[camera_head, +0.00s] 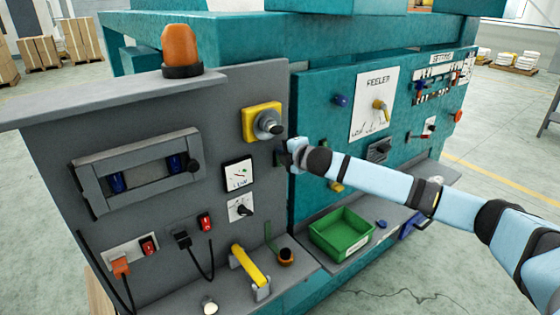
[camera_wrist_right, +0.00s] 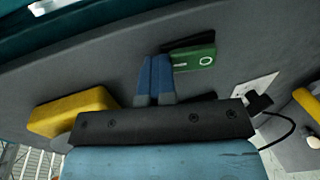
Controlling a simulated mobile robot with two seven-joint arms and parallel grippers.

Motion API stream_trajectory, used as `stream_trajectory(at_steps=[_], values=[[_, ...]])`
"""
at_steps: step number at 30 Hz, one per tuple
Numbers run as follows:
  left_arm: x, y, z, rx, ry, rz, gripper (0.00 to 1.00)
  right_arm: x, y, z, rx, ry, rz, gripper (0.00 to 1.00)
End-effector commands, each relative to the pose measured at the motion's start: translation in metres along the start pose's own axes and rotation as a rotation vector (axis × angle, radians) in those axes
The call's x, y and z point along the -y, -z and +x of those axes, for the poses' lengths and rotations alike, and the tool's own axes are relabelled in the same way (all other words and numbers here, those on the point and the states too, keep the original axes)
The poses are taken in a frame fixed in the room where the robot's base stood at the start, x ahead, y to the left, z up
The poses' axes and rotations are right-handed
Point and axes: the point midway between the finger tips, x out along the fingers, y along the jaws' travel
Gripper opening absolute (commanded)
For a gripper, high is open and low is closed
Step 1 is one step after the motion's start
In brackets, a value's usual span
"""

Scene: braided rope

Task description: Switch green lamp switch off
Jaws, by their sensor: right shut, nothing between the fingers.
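A green rocker switch (camera_wrist_right: 194,60) marked with a white circle sits on a grey panel in the right wrist view, with a black edge beside it. My right gripper (camera_wrist_right: 156,72) has its blue fingers shut together, with nothing between them. Their tips appear just left of the green switch; I cannot tell whether they touch it. In the head view my right gripper (camera_head: 281,157) is in front of the right edge of the grey panel, below the yellow rotary-switch box (camera_head: 262,122). My left gripper is not in view.
The grey panel also carries a small dial plate (camera_head: 240,207), red switches (camera_head: 205,222) and plugs with cables. An orange lamp (camera_head: 182,50) stands on top. A yellow handle (camera_head: 250,266) and a green bin (camera_head: 342,233) are on the lower ledge. A teal panel is at right.

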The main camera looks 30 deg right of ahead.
Motion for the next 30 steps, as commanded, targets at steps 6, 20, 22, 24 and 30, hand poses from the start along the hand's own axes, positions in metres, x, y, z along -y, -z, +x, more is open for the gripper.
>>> stream_trajectory(at_steps=[6, 20, 22, 24, 30], values=[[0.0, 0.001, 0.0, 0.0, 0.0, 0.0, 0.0, 0.008, 0.001, -0.006, -0.001, 0.011, 0.0, 0.0], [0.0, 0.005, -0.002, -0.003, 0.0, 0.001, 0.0, 0.013, 0.0, -0.043, 0.0, 0.009, -0.001, 0.0], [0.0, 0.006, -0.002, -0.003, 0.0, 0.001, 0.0, 0.013, 0.001, -0.048, -0.001, 0.009, 0.0, 0.0], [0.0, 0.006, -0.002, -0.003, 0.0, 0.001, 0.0, 0.014, 0.0, -0.054, -0.001, 0.008, 0.0, 0.0], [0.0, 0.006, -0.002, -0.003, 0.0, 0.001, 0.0, 0.016, 0.0, -0.067, 0.0, 0.007, 0.0, 0.0]])
